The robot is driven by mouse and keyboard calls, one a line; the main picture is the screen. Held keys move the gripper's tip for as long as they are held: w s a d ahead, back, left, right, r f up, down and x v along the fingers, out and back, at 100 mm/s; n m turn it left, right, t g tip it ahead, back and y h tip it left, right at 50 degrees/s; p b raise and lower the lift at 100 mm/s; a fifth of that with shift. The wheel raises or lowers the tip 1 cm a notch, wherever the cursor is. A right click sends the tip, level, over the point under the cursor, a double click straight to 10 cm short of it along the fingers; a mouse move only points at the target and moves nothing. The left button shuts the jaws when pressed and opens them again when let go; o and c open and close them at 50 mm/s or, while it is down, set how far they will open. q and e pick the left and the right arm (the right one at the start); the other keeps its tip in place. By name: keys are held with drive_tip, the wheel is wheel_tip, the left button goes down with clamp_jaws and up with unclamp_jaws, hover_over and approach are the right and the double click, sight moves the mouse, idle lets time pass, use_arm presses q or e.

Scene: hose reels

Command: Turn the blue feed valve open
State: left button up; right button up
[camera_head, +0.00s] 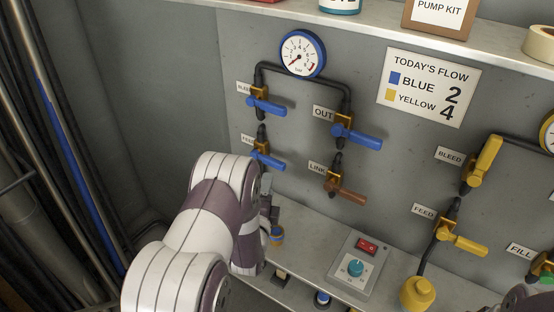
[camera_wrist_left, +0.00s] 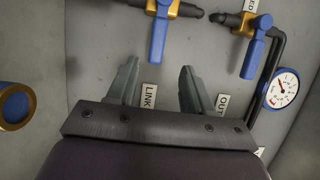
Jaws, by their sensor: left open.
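The blue feed valve (camera_head: 262,155) is on the grey panel in the left column, below the blue bleed valve (camera_head: 262,102). Its blue lever points right and slightly down in the head view. In the left wrist view the feed valve (camera_wrist_left: 158,32) is at the top, ahead of the fingers, its lever hanging toward them. My left gripper (camera_head: 267,187) is just below the feed lever in the head view, mostly hidden by my arm. In the left wrist view my left gripper (camera_wrist_left: 160,68) is open and empty, apart from the lever. My right gripper is out of view.
The blue out valve (camera_head: 350,133) and brown-handled link valve (camera_head: 340,188) are to the right. A gauge (camera_head: 302,54) is above. A control box (camera_head: 355,262) sits on the shelf below. Yellow feed (camera_head: 455,238) and bleed (camera_head: 482,162) valves are farther right.

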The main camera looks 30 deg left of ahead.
sight(273, 165)
use_arm(q)
drive_tip(key=x, duration=1.1)
drive_tip(key=shift+a+f, duration=0.15)
drive_tip(key=shift+f, duration=0.1)
drive_tip(key=shift+r, duration=0.1)
clamp_jaws()
